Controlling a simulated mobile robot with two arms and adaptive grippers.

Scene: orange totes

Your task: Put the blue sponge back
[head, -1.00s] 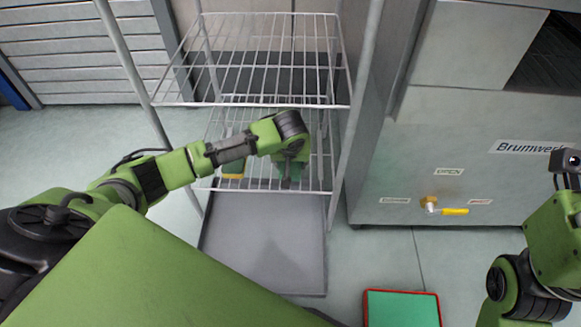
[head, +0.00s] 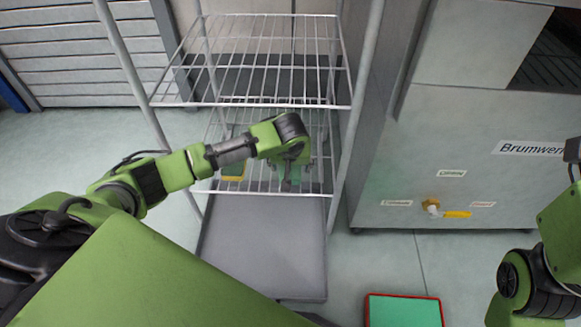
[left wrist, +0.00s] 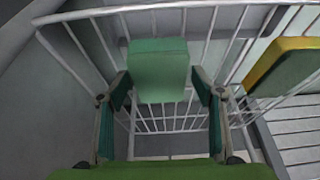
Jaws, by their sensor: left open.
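A green-teal sponge-like block (left wrist: 160,70) shows in the left wrist view, on the wire rack's lower shelf; no plainly blue sponge shows. My left gripper (left wrist: 160,88) is open, with one finger on each side of this block. Whether the fingers touch it I cannot tell. In the head view my left gripper (head: 287,178) is over the lower shelf and hides most of the block. A yellow and green sponge (head: 233,172) lies left of the gripper on the same shelf; it also shows at the right of the left wrist view (left wrist: 285,65). My right gripper is not in view.
The upper wire shelf (head: 255,85) is empty, above my left forearm. Rack posts (head: 352,120) stand on both sides. A grey tray (head: 265,245) lies below. A steel cabinet (head: 450,130) with a yellow-handled valve (head: 445,212) stands at right. A red-rimmed green tray (head: 402,310) is at the bottom.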

